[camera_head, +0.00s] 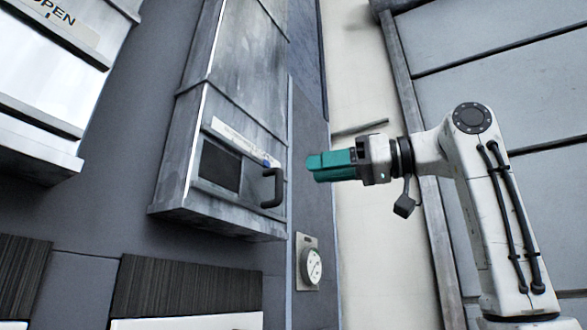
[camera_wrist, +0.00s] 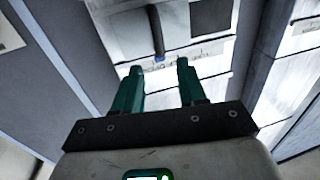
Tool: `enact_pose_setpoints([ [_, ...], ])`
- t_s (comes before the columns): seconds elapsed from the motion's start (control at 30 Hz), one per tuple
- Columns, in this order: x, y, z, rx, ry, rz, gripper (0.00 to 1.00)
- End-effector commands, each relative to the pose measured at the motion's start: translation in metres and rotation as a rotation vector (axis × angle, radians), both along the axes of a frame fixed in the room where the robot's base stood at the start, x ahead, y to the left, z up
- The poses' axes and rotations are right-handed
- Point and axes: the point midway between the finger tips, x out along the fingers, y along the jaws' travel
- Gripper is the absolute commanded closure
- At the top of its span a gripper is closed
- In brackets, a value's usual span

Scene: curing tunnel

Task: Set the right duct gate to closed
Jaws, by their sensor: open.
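The right duct (camera_head: 235,85) is a grey metal casing with a dark square window (camera_head: 220,166). A black bar handle (camera_head: 272,188) sticks out at its lower right, and it also shows in the wrist view (camera_wrist: 156,30). A pale label strip (camera_head: 238,140) runs above the window, its text too small to read. A small blue marker (camera_head: 266,163) sits at the strip's right end, just above the handle. My gripper (camera_head: 308,168) has teal fingers, is open and empty, and is to the right of the handle, apart from it. In the wrist view the handle appears beyond the gap between the fingertips (camera_wrist: 159,66).
Another duct (camera_head: 60,75) with a label reading "OPEN" stands at the upper left. A round dial gauge (camera_head: 311,266) is on the wall below my gripper. Dark ribbed panels (camera_head: 185,287) are at the lower left. Space around my gripper looks free.

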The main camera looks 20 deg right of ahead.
Motion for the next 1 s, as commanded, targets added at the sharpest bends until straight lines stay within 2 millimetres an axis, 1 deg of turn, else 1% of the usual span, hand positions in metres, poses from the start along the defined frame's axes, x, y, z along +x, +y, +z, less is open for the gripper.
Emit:
enact_pose_setpoints([
  [0.03, 0.007, 0.008, 0.002, -0.001, 0.002, 0.002, 0.59],
  [0.1, 0.016, 0.017, 0.002, -0.001, 0.002, 0.001, 0.59],
  [0.3, 0.035, 0.037, 0.001, 0.001, 0.002, 0.000, 0.59],
  [0.5, 0.042, 0.045, 0.000, 0.001, 0.001, -0.001, 0.59],
  [0.77, 0.043, 0.046, -0.001, 0.001, 0.001, -0.001, 0.59],
  [1.0, 0.043, 0.046, -0.001, 0.001, 0.001, -0.001, 0.81],
])
